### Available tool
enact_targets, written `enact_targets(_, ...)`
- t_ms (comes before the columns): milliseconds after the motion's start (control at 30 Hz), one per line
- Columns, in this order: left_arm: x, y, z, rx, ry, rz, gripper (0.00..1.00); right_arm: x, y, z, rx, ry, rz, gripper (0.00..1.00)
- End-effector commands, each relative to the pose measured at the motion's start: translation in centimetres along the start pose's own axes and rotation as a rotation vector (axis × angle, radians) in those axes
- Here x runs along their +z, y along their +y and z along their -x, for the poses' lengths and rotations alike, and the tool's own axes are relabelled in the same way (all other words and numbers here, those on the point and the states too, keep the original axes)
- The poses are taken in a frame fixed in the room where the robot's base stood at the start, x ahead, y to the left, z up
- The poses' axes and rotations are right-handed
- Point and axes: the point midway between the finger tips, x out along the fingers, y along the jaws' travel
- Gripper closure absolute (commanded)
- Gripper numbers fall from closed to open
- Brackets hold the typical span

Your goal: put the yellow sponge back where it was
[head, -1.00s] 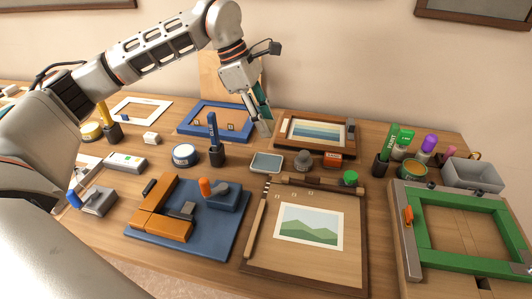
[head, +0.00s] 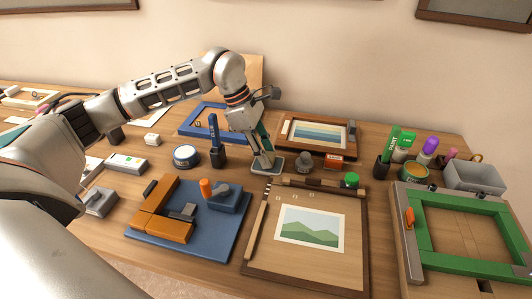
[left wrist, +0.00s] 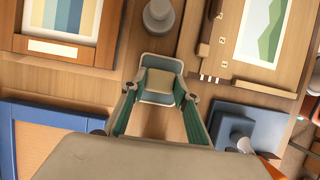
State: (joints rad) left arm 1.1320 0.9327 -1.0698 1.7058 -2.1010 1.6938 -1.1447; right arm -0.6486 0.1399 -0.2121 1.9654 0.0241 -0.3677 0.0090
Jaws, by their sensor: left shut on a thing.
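The yellow sponge (left wrist: 160,86) shows in the left wrist view as a small dull-yellow block between the fingertips of my left gripper (left wrist: 160,98). The gripper is shut on it. Behind the sponge in that view lies a small shallow grey tray (left wrist: 160,62), with the sponge over its floor. In the head view my left gripper (head: 264,165) points down at the same tray (head: 281,168), and the sponge is hidden by the fingers. I cannot tell whether the sponge touches the tray floor. My right gripper is not in view.
A framed landscape board (head: 310,255) lies in front, and a blue frame (head: 187,127) lies behind left.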

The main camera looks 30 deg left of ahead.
Motion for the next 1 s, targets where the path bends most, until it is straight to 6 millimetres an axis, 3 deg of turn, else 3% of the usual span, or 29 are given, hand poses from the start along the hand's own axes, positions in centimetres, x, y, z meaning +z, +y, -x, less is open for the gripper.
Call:
enact_targets(167, -0.2, 0.0, -0.4, -0.001, 0.001, 0.001, 0.90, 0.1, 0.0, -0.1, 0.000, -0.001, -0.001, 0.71)
enact_targets(200, -0.1, 0.0, -0.3, -0.001, 0.001, 0.000, 0.60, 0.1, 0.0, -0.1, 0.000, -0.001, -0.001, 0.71)
enact_targets(233, -0.1, 0.0, -0.3, -0.001, 0.001, 0.000, 0.54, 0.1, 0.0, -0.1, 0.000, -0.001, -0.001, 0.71)
enact_targets(667, 0.0, 0.0, 0.3, 0.001, 0.000, 0.000, 0.54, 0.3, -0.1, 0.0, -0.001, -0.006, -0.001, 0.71)
enact_targets(767, 0.0, 0.1, 1.5, 0.002, 0.000, 0.002, 0.54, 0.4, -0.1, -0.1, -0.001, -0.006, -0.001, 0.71)
enact_targets(1000, 0.0, 0.1, 6.4, 0.004, 0.000, 0.001, 0.54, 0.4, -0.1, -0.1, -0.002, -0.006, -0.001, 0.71)
